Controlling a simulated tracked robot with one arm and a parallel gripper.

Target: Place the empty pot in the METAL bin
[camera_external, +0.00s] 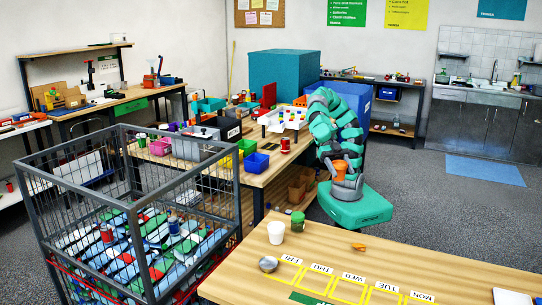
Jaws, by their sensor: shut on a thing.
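My teal arm stands folded on its teal base behind the front table. My gripper (340,163) is small in this view, in front of the arm's lower links. It is shut on what looks like a small orange pot (340,170), held above my base. The pot's inside and the exact grip of the fingers are too small to tell. No label reading METAL can be made out on any bin. A large grey wire-mesh cage (137,214), filled with mixed items, stands at the left front.
The front wooden table (235,284) holds a white cup (276,232), a green jar (298,222), a small metal bowl (268,264) and yellow weekday squares. A cluttered workbench (262,178) with coloured bins stands left of me. Grey floor (430,215) is clear to my right.

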